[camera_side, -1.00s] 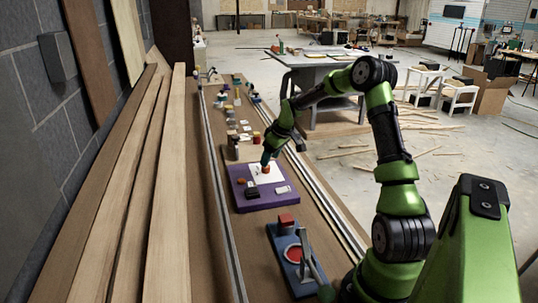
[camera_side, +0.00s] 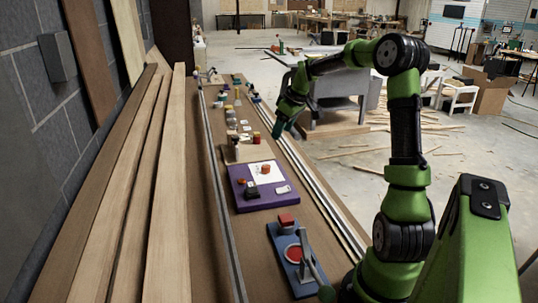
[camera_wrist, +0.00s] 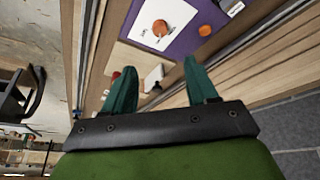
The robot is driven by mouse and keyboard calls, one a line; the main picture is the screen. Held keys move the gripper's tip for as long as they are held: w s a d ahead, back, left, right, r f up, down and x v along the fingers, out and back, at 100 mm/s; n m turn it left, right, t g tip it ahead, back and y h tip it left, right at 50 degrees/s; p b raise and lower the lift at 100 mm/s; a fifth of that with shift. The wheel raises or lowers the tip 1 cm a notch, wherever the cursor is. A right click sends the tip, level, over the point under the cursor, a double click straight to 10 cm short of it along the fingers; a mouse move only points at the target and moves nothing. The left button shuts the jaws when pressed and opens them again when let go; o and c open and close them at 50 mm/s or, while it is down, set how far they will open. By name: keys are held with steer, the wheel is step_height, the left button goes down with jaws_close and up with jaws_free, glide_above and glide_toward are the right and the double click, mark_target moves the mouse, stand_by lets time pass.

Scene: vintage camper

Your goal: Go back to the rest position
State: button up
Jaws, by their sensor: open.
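My gripper (camera_side: 277,129) is raised above the workbench in the side view, beyond the purple board (camera_side: 243,199). In the wrist view my gripper (camera_wrist: 156,78) has two teal fingers spread apart with nothing held between them. An orange round piece (camera_side: 265,169) sits on a white sheet (camera_side: 272,178) on the purple board. The orange piece (camera_wrist: 160,27) also shows in the wrist view, on the white sheet, apart from the fingers. A smaller orange piece (camera_wrist: 205,30) is on the board beside the sheet.
A blue base (camera_side: 291,272) with a red disc and a grey lever stands on the near bench. Several small items (camera_side: 231,124) line the far bench. Metal rails (camera_side: 319,196) run along the right side. Long planks (camera_side: 165,200) lie left. The air above the board is clear.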

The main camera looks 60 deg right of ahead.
steer(key=s+a+r+m+t+y, duration=0.1)
steer(key=s+a, duration=0.4)
steer(key=a, duration=0.6)
steer(key=s+a+r+m+y, duration=0.1)
steer(key=s+a, duration=0.4)
steer(key=a, duration=0.6)
steer(key=s+a+r+m+t, duration=0.1)
steer(key=s+a+r, duration=0.2)
steer(key=a, duration=0.9)
steer(key=s, duration=0.3)
steer(key=shift+r+t+y, duration=0.3)
steer(key=shift+y, duration=0.1)
